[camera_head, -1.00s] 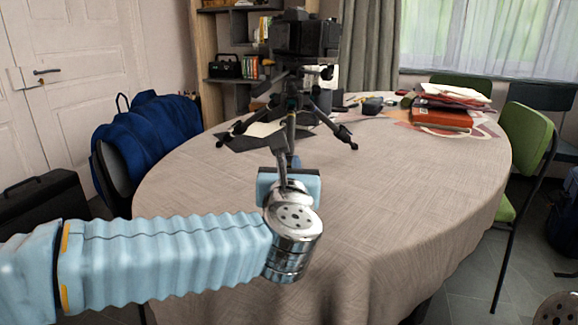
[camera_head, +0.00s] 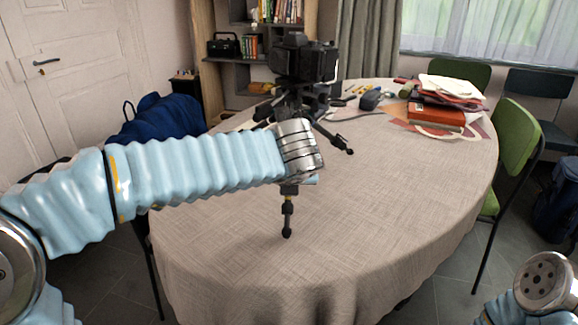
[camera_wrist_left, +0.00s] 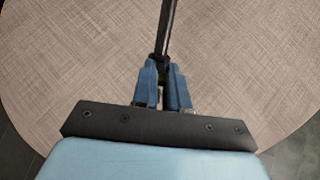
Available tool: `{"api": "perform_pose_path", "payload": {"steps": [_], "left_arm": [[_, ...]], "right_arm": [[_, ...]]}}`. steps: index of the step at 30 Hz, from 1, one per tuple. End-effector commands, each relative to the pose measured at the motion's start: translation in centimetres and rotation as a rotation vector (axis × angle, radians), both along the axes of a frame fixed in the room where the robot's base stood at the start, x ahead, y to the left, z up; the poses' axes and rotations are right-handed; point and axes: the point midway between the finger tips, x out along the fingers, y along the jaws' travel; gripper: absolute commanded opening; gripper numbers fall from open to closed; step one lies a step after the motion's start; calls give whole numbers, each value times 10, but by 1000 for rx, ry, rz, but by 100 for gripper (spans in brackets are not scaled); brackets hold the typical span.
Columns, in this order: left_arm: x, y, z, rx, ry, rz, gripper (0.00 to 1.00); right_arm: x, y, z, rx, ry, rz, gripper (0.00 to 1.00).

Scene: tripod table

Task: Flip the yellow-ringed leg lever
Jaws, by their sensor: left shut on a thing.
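A black tripod with a camera (camera_head: 303,62) on top stands on the table (camera_head: 400,200). The foot of its near leg (camera_head: 288,224) shows below my left wrist, and its upper part is hidden behind the wrist. My left gripper is mostly hidden in the head view. In the left wrist view its two blue fingers (camera_wrist_left: 162,88) are shut around a dark tripod leg (camera_wrist_left: 168,28), by a dark collar at the fingertips. I cannot make out the lever or a yellow ring clearly. My right gripper is not in view; only my right arm shows at the lower right.
Books and papers (camera_head: 440,108) lie at the table's back right, with small items (camera_head: 370,98) behind the tripod. The table's front and right are clear.

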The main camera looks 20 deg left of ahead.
Motion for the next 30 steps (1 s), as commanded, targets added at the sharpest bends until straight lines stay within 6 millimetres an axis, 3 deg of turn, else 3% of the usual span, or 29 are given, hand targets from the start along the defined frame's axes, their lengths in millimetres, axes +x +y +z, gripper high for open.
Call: {"api": "perform_pose_path", "payload": {"steps": [15,30], "left_arm": [[14,3,10,-84,328,15,0],[15,4,11,-99,395,17,0]], "right_arm": [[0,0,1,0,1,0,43],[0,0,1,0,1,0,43]]}}
